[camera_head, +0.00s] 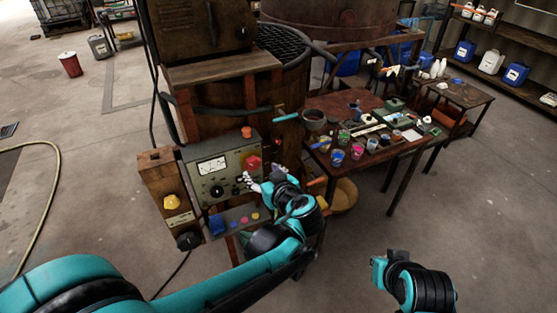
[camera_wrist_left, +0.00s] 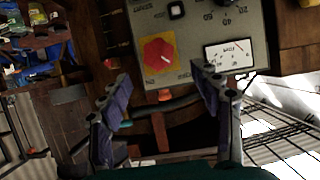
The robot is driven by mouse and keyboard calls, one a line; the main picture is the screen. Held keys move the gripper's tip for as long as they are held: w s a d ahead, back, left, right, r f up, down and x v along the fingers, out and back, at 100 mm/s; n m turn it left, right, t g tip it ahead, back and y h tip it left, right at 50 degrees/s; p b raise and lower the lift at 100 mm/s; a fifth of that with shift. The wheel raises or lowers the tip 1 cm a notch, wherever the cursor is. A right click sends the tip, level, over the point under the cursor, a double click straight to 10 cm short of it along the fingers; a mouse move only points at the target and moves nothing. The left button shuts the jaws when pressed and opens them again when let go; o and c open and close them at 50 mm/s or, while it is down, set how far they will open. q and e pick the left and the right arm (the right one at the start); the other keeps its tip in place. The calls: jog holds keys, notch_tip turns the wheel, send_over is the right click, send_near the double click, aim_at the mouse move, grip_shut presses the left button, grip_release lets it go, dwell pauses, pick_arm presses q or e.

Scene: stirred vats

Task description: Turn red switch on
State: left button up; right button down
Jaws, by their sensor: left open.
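The red switch (camera_head: 253,163) is a knob on the right part of a grey control panel (camera_head: 226,160). In the left wrist view the red switch (camera_wrist_left: 158,52) sits on a yellow plate, with a pale mark on its lower right. My left gripper (camera_head: 264,179) is just in front of the panel, near the switch. In the left wrist view its two fingers (camera_wrist_left: 165,95) are spread and empty, below the switch in the picture. I cannot tell whether a fingertip touches the panel. Part of my right arm shows at the lower right of the head view; its gripper does not.
A wooden box with a yellow knob (camera_head: 171,202) stands left. A cluttered table (camera_head: 395,150) stands right. Floor at the lower right is clear.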

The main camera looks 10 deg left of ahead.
aim_at(254, 164)
pick_arm(q)
jog(key=b+x, duration=0.1)
jog(key=x, duration=0.6)
jog(key=shift+w+a+f, duration=0.15)
jog(key=shift+w, duration=0.2)
jog(key=c, duration=1.2)
